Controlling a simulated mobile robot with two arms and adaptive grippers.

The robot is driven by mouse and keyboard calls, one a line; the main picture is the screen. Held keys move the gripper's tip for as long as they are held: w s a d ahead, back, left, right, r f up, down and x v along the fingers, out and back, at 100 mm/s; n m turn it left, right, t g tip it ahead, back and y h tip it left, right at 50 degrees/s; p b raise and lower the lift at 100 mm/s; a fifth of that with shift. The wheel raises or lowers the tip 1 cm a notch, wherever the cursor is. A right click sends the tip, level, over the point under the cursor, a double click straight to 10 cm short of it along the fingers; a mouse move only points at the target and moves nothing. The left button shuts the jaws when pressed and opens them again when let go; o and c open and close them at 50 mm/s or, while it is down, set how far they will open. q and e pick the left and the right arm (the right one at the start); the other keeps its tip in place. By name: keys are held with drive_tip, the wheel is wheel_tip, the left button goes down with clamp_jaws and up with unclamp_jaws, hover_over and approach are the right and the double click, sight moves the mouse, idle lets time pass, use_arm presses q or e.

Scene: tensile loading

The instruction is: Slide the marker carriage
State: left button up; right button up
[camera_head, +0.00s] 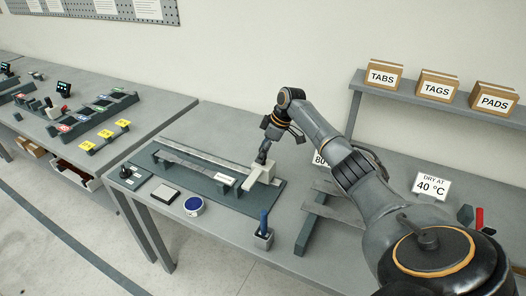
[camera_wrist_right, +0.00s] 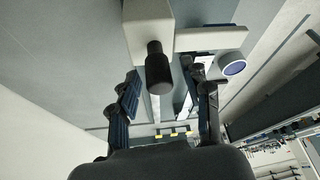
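The marker carriage (camera_head: 262,174) is a pale block with a dark upright knob (camera_head: 264,150). It sits across the right end of a long rail (camera_head: 208,161) on a dark base plate. My right gripper (camera_head: 281,131) is above and just beside the knob. In the right wrist view the gripper (camera_wrist_right: 163,84) has its fingers spread, and the black knob (camera_wrist_right: 157,62) shows between them with a gap on both sides. The pale carriage (camera_wrist_right: 148,18) shows there too, at the top. My left gripper is not in view.
A round blue-topped container (camera_head: 194,206), a flat grey pad (camera_head: 164,194) and a holder with a blue-handled tool (camera_head: 263,237) stand along the front. A stepped grey rack (camera_head: 316,214) is to the right. A shelf (camera_head: 438,101) with labelled boxes stands behind.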

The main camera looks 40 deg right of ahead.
drive_tip(key=shift+r, duration=0.15)
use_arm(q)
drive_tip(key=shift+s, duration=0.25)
use_arm(e)
drive_tip(key=v, duration=1.1)
drive_tip(key=shift+s+r, duration=0.2)
drive_tip(key=shift+r, duration=0.1)
drive_tip(key=shift+d, duration=0.1)
